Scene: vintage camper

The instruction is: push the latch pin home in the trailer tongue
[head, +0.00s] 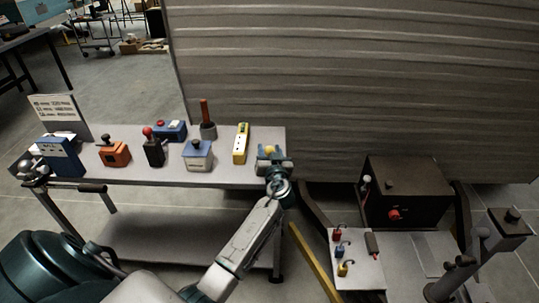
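The trailer tongue shows at the lower right, with a dark frame rail (318,207) running forward from the camper. A dark box (405,190) with a red knob (393,215) sits on it. A post with a black-topped plate (510,219) stands at the far right. I cannot tell which part is the latch pin. My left gripper (270,158) is at the right end of the workbench, away from the tongue. A small yellow round thing (269,149) shows at its fingers; whether they grip it is unclear. My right gripper is out of view.
The grey workbench (225,174) carries several small devices, including an orange box (114,152) and a yellow handset (241,144). The camper wall (350,90) closes the back.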

